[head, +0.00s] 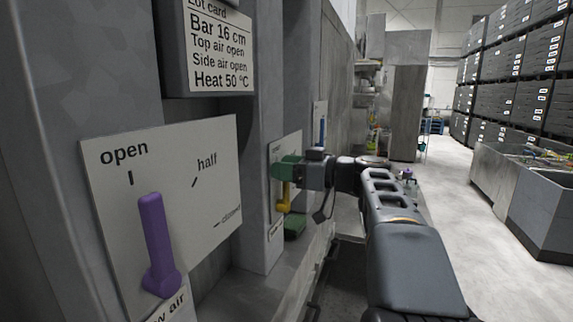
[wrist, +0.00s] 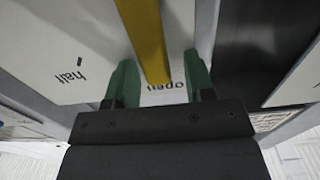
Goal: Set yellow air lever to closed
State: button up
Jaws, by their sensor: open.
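The yellow air lever (head: 284,196) is on a pale plate (head: 285,150) on the machine wall, beyond the near purple lever. In the wrist view the yellow lever (wrist: 150,40) is a flat bar with its end at the word "open". "Half" is printed to its left; the word "closed" is not visible there. My gripper (head: 288,170) is at this lever, with green fingers. In the wrist view my gripper (wrist: 161,82) is open, one finger on each side of the lever's end. Gaps show between lever and fingers. The fingers hide part of the lever in the head view.
The purple lever (head: 155,245) stands at "open" on a near plate (head: 215,160). A lot card (head: 221,45) hangs above. A blue lever (head: 322,130) is farther along. A dark green object (head: 295,228) sits below the yellow lever. Grey bins (head: 545,210) stand right; the floor between is clear.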

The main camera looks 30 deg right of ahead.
jog(key=shift+c, duration=0.4)
grip_shut()
